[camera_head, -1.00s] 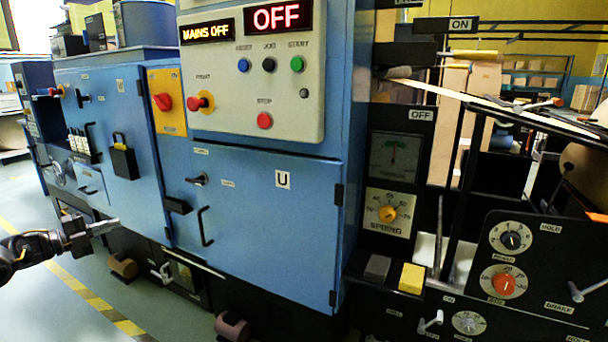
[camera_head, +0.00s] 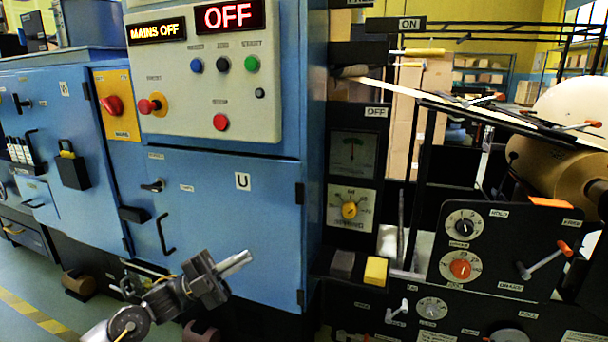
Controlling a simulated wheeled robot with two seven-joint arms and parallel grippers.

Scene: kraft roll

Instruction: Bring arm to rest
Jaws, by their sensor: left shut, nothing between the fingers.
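My left gripper (camera_head: 238,263) is in the lower middle of the head view, in front of the blue cabinet door marked U (camera_head: 225,205). Its fingers are together and point right and slightly up, with nothing between them. It appears apart from the door, though the gap is hard to judge. My left arm comes in from the bottom left. My right gripper is not in view.
The blue machine fills the left and middle, with a control panel (camera_head: 205,95) reading MAINS OFF and OFF. At right stand a black frame with dials (camera_head: 461,268), a lever (camera_head: 545,262) and a brown kraft roll (camera_head: 556,172). Floor (camera_head: 22,280) shows at lower left.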

